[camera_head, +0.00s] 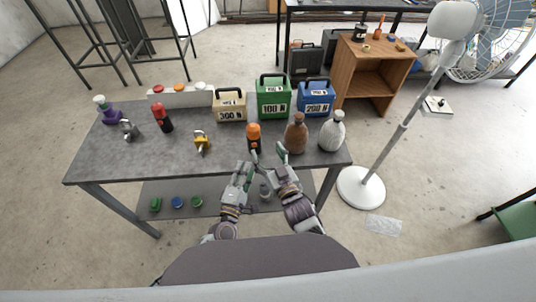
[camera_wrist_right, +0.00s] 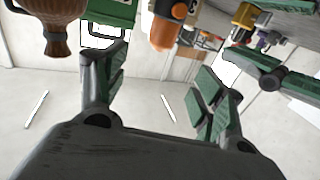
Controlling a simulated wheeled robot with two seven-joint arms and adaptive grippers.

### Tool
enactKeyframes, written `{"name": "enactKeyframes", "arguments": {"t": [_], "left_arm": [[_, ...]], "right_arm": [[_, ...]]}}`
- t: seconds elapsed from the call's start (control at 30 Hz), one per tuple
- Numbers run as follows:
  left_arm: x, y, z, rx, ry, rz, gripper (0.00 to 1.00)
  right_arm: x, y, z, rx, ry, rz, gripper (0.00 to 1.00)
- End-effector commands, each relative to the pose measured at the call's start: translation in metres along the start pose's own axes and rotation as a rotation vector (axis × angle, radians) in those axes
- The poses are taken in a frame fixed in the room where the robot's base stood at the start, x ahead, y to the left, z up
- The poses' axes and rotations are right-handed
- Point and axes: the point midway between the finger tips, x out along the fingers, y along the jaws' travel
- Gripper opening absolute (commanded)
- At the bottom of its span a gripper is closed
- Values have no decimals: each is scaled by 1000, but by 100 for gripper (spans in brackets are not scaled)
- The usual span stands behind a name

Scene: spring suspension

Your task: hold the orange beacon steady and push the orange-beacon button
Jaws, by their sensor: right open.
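The orange beacon (camera_head: 254,132), with an orange top and dark lower part, stands upright near the table's front edge. In the right wrist view, which shows the scene upside down, the beacon (camera_wrist_right: 165,30) is beyond my open fingers. My left gripper (camera_head: 251,160) is just in front of the beacon; whether it touches it is unclear. My right gripper (camera_head: 281,155) is open and empty, right of the beacon and in front of the brown bottle (camera_head: 296,133). Its fingers (camera_wrist_right: 158,85) frame the right wrist view.
A white bottle (camera_head: 332,131) stands right of the brown one. Tan (camera_head: 230,106), green (camera_head: 273,97) and blue (camera_head: 316,98) weight boxes line the back. A yellow padlock (camera_head: 202,143) and a red-black item (camera_head: 163,118) are left. The table's (camera_head: 105,160) front left is clear.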

Motion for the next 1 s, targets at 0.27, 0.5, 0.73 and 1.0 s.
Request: {"name": "enactKeyframes", "arguments": {"t": [0.27,0.5,0.73,1.0], "left_arm": [[0,0,0,0,0,0,36],[0,0,0,0,0,0,36],[0,0,0,0,0,0,36],[0,0,0,0,0,0,36]], "right_arm": [[0,0,0,0,0,0,69],[4,0,0,-1,0,0,69],[17,0,0,-1,0,0,69],[40,0,0,-1,1,0,69]]}}
